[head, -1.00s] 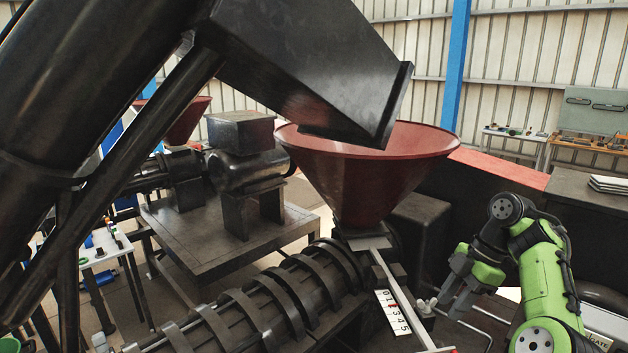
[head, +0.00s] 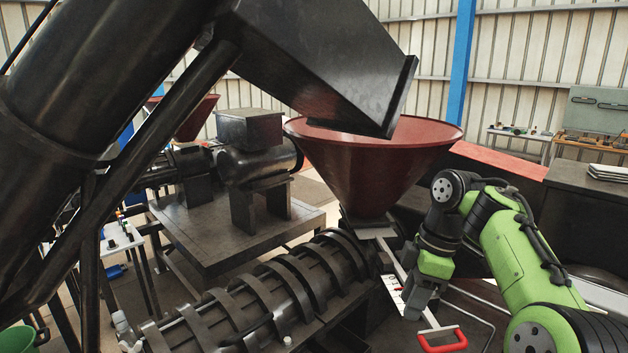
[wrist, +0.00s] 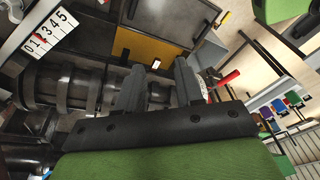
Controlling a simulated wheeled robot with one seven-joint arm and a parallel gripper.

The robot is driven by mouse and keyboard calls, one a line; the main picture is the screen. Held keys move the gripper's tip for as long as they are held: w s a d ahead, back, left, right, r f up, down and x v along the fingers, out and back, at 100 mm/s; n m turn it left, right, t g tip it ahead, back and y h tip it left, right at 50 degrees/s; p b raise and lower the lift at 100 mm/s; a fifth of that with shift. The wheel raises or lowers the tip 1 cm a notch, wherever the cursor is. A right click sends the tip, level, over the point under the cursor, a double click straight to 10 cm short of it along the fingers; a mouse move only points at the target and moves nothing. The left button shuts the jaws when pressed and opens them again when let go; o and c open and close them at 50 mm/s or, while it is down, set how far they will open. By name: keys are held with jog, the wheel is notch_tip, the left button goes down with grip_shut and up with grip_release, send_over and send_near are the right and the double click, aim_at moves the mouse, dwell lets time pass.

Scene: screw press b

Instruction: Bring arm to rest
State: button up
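My gripper (head: 416,302) hangs at the end of my green and black arm, in front of the red hopper's outlet and over the slide bar in the head view. In the wrist view its two grey fingers (wrist: 159,75) stand apart with nothing between them, so it is open and empty. My arm is bent, with its wrist pointing down.
A red hopper (head: 375,175) stands above the ribbed press barrel (head: 265,305). A white number scale (wrist: 48,35) shows in the wrist view. A dark cabinet (head: 590,215) stands at right.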

jog(key=s+a+f+m+t+h+b, duration=0.2)
jog(key=s+a+m+b, duration=0.35)
jog(key=s, duration=0.55)
jog(key=s+d+f+m+t, duration=0.3)
jog(key=s+f+m, duration=0.7)
jog(key=s, duration=0.4)
jog(key=shift+s+f+t+h+b, duration=0.15)
jog(key=shift+s+t+h+b, duration=0.15)
jog(key=shift+t+b, duration=0.2)
